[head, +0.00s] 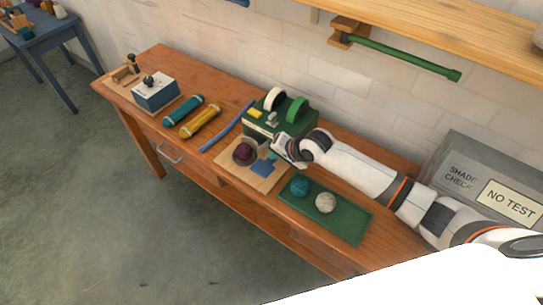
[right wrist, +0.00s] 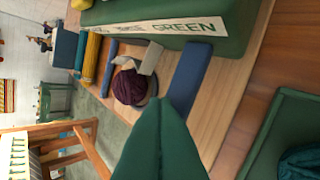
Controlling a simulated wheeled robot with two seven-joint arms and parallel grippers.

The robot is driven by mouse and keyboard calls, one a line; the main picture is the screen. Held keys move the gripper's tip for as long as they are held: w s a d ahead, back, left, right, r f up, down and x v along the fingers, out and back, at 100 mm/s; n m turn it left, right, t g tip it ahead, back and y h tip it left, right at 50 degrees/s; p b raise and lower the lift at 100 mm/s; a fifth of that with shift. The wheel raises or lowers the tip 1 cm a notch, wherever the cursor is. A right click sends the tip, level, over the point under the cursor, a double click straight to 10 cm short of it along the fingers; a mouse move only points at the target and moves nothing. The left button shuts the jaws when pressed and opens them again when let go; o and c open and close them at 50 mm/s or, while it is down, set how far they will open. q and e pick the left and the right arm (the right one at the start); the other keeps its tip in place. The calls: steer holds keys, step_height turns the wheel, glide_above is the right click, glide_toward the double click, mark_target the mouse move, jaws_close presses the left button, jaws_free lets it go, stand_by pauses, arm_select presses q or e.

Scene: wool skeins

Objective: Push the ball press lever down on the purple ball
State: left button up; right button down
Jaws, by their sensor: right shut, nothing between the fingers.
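The purple ball (head: 244,152) sits in a dark round holder on a pale wooden board (head: 232,171), in front of a green machine. It also shows in the right wrist view (right wrist: 130,87), with a grey angled plate (right wrist: 151,58) beside it. A flat blue piece (head: 262,168) lies to the right of the ball; it shows as a blue bar in the right wrist view (right wrist: 189,76). I cannot tell which part is the lever. My right gripper (right wrist: 160,100) is shut and empty, its green fingertips close to the ball with no clear contact. My left gripper is out of view.
The green machine (head: 262,131) carries white and green rings. A green mat (head: 345,224) holds a teal ball (head: 300,186) and a cream ball (head: 325,202). A blue rod (head: 228,126), yellow and teal rolls and a blue-white box (head: 155,93) stand left. A grey bin (head: 455,150) is right.

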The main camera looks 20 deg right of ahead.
steer(key=shift+s+a+f, duration=0.15)
steer(key=shift+f, duration=0.4)
steer(key=shift+r, duration=0.1)
stand_by(0.4)
steer(key=r+p, duration=0.3)
steer(key=shift+w+d, duration=0.35)
steer(key=shift+p, duration=0.3)
steer(key=r+p, duration=0.1)
steer(key=d+r+p, duration=0.1)
steer(key=r+p, duration=0.1)
steer(key=w+r+p, duration=0.1)
steer(key=shift+d+r, duration=0.15)
steer(key=shift+r, duration=0.2)
stand_by(0.3)
stand_by(0.5)
